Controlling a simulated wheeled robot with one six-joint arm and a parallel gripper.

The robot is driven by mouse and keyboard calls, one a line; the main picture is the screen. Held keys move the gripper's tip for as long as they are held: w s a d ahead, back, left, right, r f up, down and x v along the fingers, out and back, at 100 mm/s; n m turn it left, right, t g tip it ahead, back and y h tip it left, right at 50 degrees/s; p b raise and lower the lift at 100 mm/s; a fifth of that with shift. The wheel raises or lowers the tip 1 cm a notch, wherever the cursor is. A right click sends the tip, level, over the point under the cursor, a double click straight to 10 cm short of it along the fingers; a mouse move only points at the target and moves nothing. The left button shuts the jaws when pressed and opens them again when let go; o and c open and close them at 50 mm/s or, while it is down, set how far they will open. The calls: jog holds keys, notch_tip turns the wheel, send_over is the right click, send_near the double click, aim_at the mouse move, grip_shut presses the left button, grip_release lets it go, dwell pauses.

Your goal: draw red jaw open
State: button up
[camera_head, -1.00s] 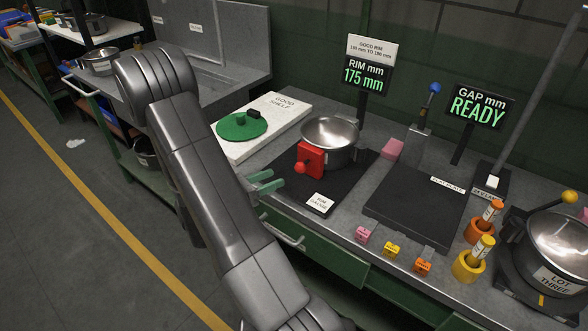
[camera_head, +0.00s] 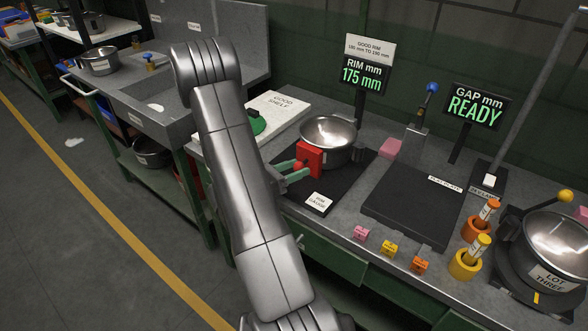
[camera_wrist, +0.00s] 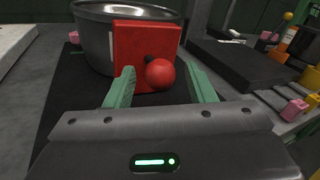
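The red jaw (camera_head: 309,158) is a red block with a round red knob (camera_wrist: 160,74) on its near face. It stands against the near side of a steel pot (camera_head: 328,136) on the black rim gauge mat (camera_head: 293,197). My gripper (camera_head: 293,172) has green fingers. In the wrist view my gripper (camera_wrist: 160,86) is open, with one finger on each side of the knob. A gap shows on both sides, so the fingers do not appear to touch it. The rim display (camera_head: 366,76) reads 175 mm.
The good shelf (camera_head: 281,108) lies left of the gauge, its green disc (camera_head: 257,124) partly hidden by my arm. A black flat plate (camera_head: 415,203) is to the right. Small pink, yellow and orange blocks (camera_head: 389,248) line the front edge. The lot three pot (camera_head: 556,240) stands far right.

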grip_shut()
jog(key=shift+s+a+b, duration=0.2)
jog(key=shift+s+a, duration=0.45)
jog(key=shift+s, duration=0.2)
jog(key=shift+s+a+b, duration=0.15)
jog(key=shift+s+a, duration=0.5)
jog(key=shift+s, duration=0.35)
jog(key=shift+f, duration=0.1)
jog(key=shift+o, duration=0.2)
grip_release()
jog(key=shift+s+a, duration=0.15)
jog(key=shift+a, duration=0.05)
jog(key=b+v, duration=0.1)
jog(key=v, duration=1.2)
jog(key=shift+s+a, duration=0.25)
jog(key=shift+a, duration=0.05)
jog(key=p+x, duration=0.1)
jog(key=x, duration=1.3)
